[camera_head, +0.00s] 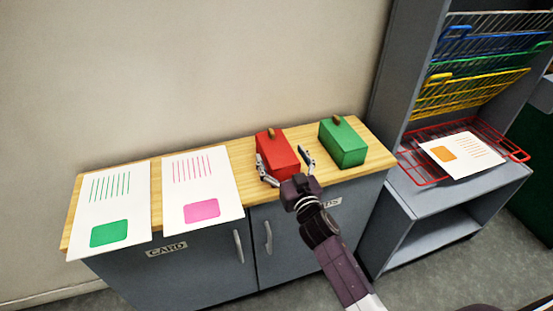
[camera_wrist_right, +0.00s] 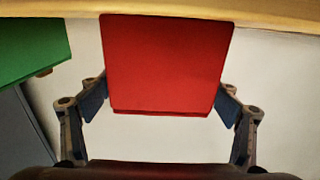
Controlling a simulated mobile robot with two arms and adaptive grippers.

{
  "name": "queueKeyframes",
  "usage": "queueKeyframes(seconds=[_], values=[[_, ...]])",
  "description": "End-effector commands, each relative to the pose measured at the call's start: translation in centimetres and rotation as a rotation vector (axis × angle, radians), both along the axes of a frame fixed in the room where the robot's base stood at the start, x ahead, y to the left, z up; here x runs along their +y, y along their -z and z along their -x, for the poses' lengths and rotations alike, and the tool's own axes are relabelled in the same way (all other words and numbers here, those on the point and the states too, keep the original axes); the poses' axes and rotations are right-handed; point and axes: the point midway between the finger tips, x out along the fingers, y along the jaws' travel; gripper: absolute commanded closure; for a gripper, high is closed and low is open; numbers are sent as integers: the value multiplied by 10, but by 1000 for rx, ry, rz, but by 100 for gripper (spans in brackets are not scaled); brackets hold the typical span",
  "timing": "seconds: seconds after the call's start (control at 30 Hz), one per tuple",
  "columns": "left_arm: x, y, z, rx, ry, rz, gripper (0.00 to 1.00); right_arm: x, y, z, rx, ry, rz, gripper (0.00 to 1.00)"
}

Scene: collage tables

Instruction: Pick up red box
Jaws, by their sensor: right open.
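The red box (camera_head: 277,150) stands on the wooden top of the cabinet, with a small brown knob on it. My right gripper (camera_head: 284,163) is at the box's near end, with one finger on each side of it. In the right wrist view the red box (camera_wrist_right: 168,62) fills the middle between the open fingers (camera_wrist_right: 160,112). The fingertips reach past its lower edge on both sides; I cannot tell whether they touch it. My left gripper is not in view.
A green box (camera_head: 343,142) stands close to the right. Two printed sheets, one green (camera_head: 111,210) and one pink (camera_head: 202,190), lie on the cabinet top (camera_head: 245,160) to the left. A shelf with coloured wire trays (camera_head: 480,85) stands at the right. A wall rises behind.

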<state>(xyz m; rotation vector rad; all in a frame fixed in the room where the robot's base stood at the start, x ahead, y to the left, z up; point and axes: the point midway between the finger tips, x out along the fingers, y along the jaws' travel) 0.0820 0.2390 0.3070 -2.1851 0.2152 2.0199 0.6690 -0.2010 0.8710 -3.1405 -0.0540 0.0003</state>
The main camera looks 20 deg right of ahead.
Motion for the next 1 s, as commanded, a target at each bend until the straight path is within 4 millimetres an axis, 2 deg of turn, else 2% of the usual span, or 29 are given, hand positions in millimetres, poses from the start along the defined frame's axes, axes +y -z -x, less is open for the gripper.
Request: queueKeyframes(seconds=[0.1, 0.23, 0.53, 0.9, 1.0], values=[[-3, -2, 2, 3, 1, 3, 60, 2, -1, -17, 0, 1, 1, 17], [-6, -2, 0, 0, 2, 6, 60, 2, 0, -29, 1, 0, 1, 17], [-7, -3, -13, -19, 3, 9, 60, 3, 0, -32, 1, 0, 0, 17], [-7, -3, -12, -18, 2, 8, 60, 3, 1, -32, 1, 0, 0, 58], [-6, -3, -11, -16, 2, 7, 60, 3, 0, -32, 0, -1, 0, 59]])
